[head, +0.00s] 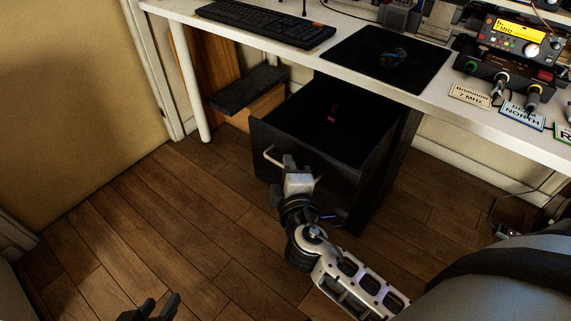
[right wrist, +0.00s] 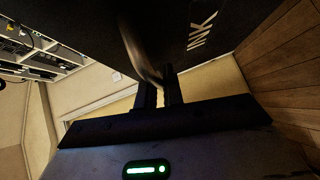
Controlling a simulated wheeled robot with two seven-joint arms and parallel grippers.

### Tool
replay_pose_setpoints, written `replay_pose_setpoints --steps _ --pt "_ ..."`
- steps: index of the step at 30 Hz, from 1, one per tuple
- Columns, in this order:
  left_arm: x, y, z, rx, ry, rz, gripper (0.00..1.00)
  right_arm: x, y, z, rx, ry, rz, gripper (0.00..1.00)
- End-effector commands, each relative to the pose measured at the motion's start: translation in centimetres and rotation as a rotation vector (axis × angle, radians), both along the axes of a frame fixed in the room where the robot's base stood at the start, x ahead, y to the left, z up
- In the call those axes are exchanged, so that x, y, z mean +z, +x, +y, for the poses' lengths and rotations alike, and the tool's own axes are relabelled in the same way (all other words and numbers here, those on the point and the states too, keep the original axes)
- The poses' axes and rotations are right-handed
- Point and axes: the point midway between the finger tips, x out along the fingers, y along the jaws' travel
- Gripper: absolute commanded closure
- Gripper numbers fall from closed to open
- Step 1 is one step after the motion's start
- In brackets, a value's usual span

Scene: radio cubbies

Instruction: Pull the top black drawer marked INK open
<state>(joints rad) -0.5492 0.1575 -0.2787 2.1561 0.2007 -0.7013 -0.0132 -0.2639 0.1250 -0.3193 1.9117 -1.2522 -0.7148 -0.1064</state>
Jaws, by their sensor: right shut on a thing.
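The top black drawer (head: 335,178) is pulled well out from the black cabinet (head: 398,160) under the white desk, and its inside shows from above. Its pale bar handle (head: 270,156) is on the front face. My right gripper (head: 288,165) is shut on this handle; in the right wrist view its two fingers (right wrist: 160,92) close around the handle bar (right wrist: 142,58). The INK marking (right wrist: 203,30) shows on the drawer front there, turned sideways. My left gripper (head: 158,305) is low at the bottom edge, open and empty, away from the drawer.
A small red thing (head: 334,110) lies inside the drawer. The white desk (head: 420,97) above carries a keyboard (head: 262,22), a dark mat (head: 385,60) and radio gear (head: 520,40). A desk leg (head: 190,85) stands left. The wooden floor (head: 165,215) in front is clear.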

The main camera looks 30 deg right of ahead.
Motion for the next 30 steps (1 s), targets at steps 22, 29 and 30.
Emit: replay_pose_setpoints --steps 22,29,30 --pt "0.3 -0.1 0.0 -0.003 0.000 -0.009 0.64 0.0 -0.1 0.1 -0.002 0.000 0.000 0.70" --pt "0.3 -0.1 0.0 -0.002 -0.001 -0.009 0.64 0.1 -0.4 0.7 0.003 0.002 0.001 0.70" --pt "0.4 -0.1 0.0 -0.002 -0.001 -0.009 0.64 0.2 -0.5 1.0 0.005 0.003 0.001 0.70"
